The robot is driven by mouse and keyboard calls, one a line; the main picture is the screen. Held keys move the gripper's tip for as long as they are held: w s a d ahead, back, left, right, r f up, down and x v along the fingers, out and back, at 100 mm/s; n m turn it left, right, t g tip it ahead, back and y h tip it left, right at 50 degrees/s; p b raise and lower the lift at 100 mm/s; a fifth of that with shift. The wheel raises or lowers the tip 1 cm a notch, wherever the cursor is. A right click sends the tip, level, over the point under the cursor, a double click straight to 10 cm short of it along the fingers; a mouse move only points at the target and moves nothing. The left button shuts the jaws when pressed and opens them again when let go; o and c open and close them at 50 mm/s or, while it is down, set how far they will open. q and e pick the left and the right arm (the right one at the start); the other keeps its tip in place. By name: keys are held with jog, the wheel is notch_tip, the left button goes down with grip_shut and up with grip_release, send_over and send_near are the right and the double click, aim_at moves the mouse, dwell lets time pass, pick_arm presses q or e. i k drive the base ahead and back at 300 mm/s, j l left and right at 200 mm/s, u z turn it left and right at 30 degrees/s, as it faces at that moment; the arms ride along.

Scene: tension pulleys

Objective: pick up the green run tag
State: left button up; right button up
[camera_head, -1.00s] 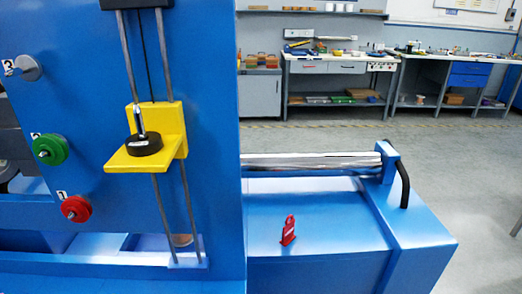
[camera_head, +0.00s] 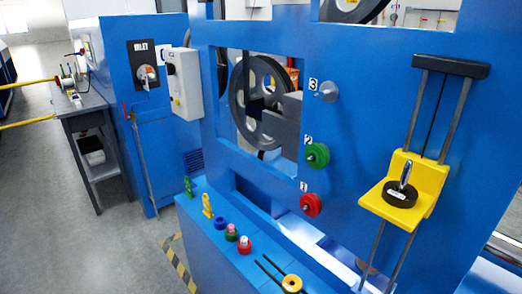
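The green run tag (camera_head: 189,187) stands upright at the far left end of the blue machine's front ledge (camera_head: 222,250). It is small in the head view, and nothing hides it. A similar yellow tag (camera_head: 207,205) stands on the ledge just to its right and nearer. Neither of my grippers shows in the head view.
Blue, green and red small spools (camera_head: 244,245) stand along the ledge. A yellow ring (camera_head: 292,284) with dark rods is at the bottom. A yellow bracket (camera_head: 404,193) carries a black weight. A grey side table (camera_head: 90,120) stands left, with open floor before it.

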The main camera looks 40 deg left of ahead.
aim_at(188, 192)
jog(key=u, duration=1.7)
jog(key=i+j+u, duration=0.45)
jog(key=i, duration=0.3)
jog(key=i+j+u, duration=0.35)
jog(key=i, duration=0.25)
jog(key=i+u, duration=0.3)
jog(key=i, duration=0.3)
jog(key=i+j+z, duration=0.1)
jog(key=i+z, duration=0.35)
jog(key=i+j+z, duration=0.45)
jog(key=i, duration=0.15)
jog(key=l, duration=0.1)
